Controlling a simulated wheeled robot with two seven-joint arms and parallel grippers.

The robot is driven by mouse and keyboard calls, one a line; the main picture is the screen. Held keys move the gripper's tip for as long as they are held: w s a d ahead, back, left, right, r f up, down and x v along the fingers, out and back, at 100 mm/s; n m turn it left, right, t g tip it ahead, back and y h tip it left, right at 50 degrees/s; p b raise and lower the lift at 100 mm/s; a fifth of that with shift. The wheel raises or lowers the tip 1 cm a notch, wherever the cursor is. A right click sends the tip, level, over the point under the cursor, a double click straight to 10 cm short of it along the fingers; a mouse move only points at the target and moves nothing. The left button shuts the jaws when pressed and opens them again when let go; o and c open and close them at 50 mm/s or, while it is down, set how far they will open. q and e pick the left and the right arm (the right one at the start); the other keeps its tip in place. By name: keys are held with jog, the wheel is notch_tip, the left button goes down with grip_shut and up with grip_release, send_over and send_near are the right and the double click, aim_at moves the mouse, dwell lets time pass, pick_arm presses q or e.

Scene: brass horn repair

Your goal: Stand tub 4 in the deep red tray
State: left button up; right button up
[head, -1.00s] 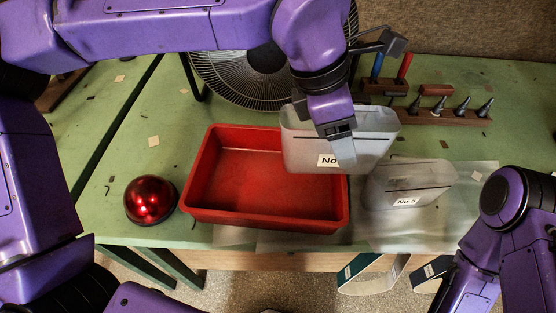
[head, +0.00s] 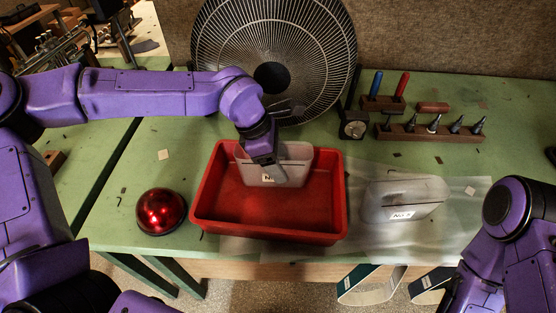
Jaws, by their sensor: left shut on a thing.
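The deep red tray (head: 210,212) stands on the green bench in the middle of the head view. A translucent grey tub (head: 299,168) with a white label is at the tray's back part, inside its outline. The label is mostly covered by my gripper, so its number cannot be read. My left gripper (head: 270,172) is shut on the tub's front wall from above. I cannot tell whether the tub touches the tray floor. Another grey tub (head: 405,198), labelled No 3 or similar, stands right of the tray. My right gripper is out of view; only its arm shows at lower right.
A red dome (head: 161,211) sits left of the tray. A black fan (head: 272,75) stands behind it. A small dial (head: 353,126), a rack of pointed tools (head: 430,131) and a holder with blue and red handles (head: 384,102) are at back right. The tray's front part is empty.

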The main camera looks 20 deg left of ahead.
pick_arm(q)
jog(key=shift+f, duration=0.45)
jog(key=shift+f, duration=0.1)
jog(key=o, duration=1.1)
jog(key=shift+c, duration=0.2)
jog(key=v, duration=1.2)
jog(key=shift+s, duration=0.1)
